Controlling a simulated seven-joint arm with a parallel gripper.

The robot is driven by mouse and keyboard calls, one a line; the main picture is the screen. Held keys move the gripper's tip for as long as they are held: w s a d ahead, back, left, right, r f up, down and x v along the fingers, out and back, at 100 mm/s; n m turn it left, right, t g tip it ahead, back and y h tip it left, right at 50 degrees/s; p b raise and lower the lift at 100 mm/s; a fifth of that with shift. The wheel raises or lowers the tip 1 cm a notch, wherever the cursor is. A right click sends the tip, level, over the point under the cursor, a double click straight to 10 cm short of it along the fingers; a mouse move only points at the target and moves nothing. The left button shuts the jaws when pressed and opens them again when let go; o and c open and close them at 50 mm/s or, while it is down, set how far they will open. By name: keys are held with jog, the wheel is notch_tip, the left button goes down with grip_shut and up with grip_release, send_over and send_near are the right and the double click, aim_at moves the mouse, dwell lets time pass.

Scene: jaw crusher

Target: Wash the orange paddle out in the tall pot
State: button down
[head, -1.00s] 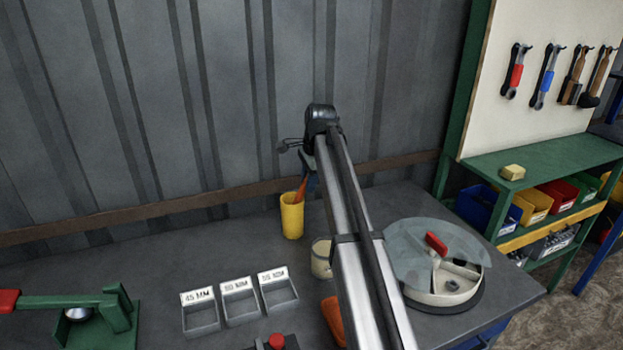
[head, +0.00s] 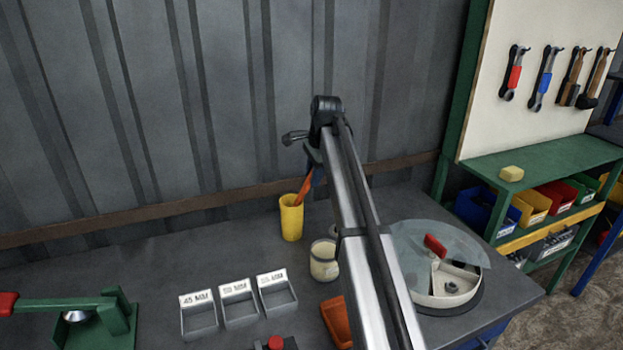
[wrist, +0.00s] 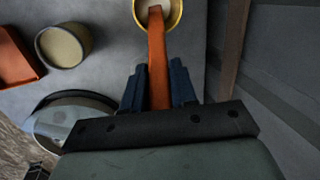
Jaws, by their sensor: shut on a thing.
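The tall yellow pot (head: 291,222) stands upright on the bench near the back wall. It also shows at the top of the wrist view (wrist: 179,14). My gripper (wrist: 157,72) is shut on the orange paddle (wrist: 157,50), with a dark finger on each side of it. The paddle (head: 304,188) leans to the right, and its far end is inside the mouth of the yellow pot. The pot's wall hides most of that end in the head view. My gripper is above and to the right of the pot, mostly hidden behind my arm.
A shorter cream pot (head: 323,262) stands close in front, to the right. An orange tray (head: 337,320), three labelled grey bins (head: 239,303) and a round divided dish under a clear cover (head: 437,290) are nearby. The bench left of the yellow pot is clear.

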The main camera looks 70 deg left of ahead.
jog(key=w+d+r, duration=0.1)
jog(key=w+r, duration=0.2)
jog(key=r, duration=0.5)
jog(key=shift+d, duration=0.4)
jog(key=shift+r, duration=0.1)
dwell(0.8)
jog(key=v, duration=0.2)
jog(key=a+v, duration=0.1)
jog(key=v, duration=0.1)
jog(key=shift+s+d+r, duration=0.1)
jog(key=shift+r, duration=0.35)
